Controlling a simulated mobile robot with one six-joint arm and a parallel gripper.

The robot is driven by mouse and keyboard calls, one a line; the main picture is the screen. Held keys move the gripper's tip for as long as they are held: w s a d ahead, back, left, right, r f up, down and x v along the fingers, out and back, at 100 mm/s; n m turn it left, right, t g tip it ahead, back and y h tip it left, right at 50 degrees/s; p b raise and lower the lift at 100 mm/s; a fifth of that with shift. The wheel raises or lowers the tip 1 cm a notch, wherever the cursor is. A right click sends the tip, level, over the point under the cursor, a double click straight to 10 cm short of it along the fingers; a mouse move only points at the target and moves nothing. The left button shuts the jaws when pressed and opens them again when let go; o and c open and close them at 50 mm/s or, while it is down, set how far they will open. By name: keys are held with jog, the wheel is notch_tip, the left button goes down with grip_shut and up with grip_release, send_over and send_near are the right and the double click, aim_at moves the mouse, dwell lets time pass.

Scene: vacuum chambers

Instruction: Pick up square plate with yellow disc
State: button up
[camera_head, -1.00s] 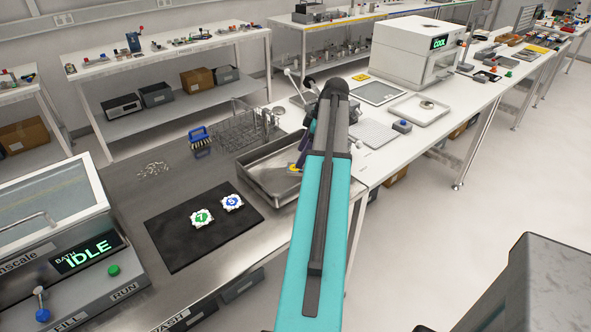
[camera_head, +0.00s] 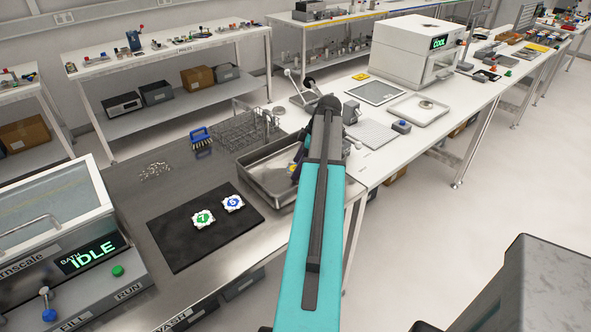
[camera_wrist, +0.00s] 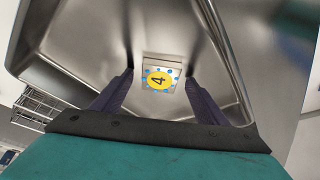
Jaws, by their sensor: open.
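The square plate with the yellow disc (camera_wrist: 157,78) lies inside a metal tray (camera_wrist: 75,82). It is a small silvery square with blue dots around a yellow disc marked 4. My gripper (camera_wrist: 158,73) is open in the wrist view, with one dark finger on each side of the plate. The fingers look apart from it; their height above it is hard to judge. In the head view, a bit of yellow (camera_head: 292,168) shows at the right of the tray (camera_head: 262,182), and my arm hides most of the gripper.
A black mat (camera_head: 180,235) left of the tray holds a green-marked piece (camera_head: 204,219) and a blue-marked piece (camera_head: 233,203). The tray walls rise around the plate.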

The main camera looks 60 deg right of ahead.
dwell(0.4)
jog(key=c, duration=1.6)
jog(key=shift+r, duration=0.1)
jog(key=shift+r+b, duration=1.25)
jog(key=shift+r, duration=3.7)
